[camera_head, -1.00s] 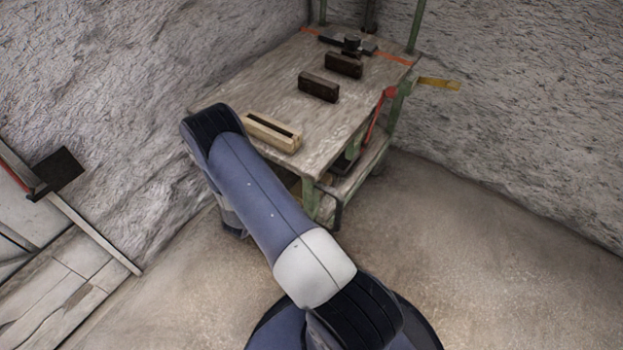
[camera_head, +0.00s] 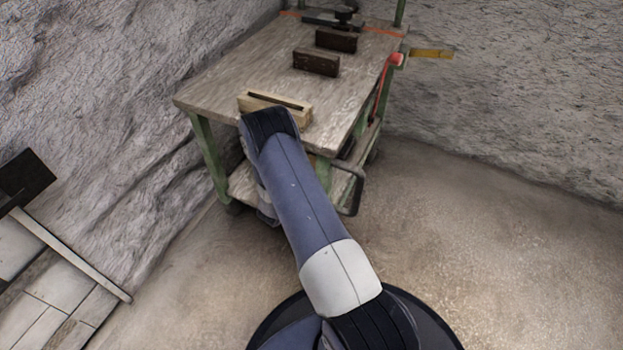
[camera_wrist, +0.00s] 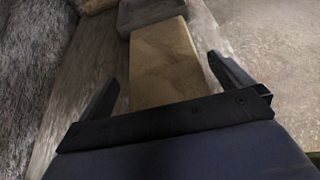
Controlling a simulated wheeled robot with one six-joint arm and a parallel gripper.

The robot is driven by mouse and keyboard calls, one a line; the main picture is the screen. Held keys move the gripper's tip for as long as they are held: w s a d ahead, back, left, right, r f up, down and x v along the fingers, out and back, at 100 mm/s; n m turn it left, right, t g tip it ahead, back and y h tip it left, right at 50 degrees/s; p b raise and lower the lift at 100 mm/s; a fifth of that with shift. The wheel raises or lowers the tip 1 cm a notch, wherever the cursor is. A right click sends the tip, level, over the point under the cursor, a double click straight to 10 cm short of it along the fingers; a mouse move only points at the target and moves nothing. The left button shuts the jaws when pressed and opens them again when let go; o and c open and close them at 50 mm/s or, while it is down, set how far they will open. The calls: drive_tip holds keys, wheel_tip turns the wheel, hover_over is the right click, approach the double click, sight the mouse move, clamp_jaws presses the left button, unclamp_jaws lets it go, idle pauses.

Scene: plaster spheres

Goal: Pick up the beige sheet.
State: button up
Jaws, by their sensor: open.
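The beige sheet (camera_wrist: 163,62) shows in the wrist view as a flat tan rectangle running away from my gripper. It lies on a greyish wooden surface. My gripper (camera_wrist: 163,74) is open, with one finger on each side of the sheet's near part in the picture. Whether the fingers are level with the sheet or above it, I cannot tell. The sheet's near end is hidden behind my gripper. In the head view my arm hides the gripper, and I cannot make out the sheet there.
A grey object (camera_wrist: 150,12) touches or nearly touches the sheet's far end. A workbench (camera_head: 215,88) carries a slotted pale wooden block (camera_head: 295,113), two dark blocks (camera_head: 316,63) and a black tool (camera_head: 345,14). A yellow bar (camera_head: 432,53) sticks out right. Open floor (camera_head: 480,240) lies right.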

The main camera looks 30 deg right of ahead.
drive_tip(key=b+x, duration=0.1)
drive_tip(key=x, duration=0.3)
drive_tip(key=shift+d+f+b, duration=0.15)
drive_tip(key=shift+f+b, duration=0.05)
drive_tip(key=shift+b, duration=0.2)
drive_tip(key=shift+c, duration=0.6)
drive_tip(key=c, duration=0.8)
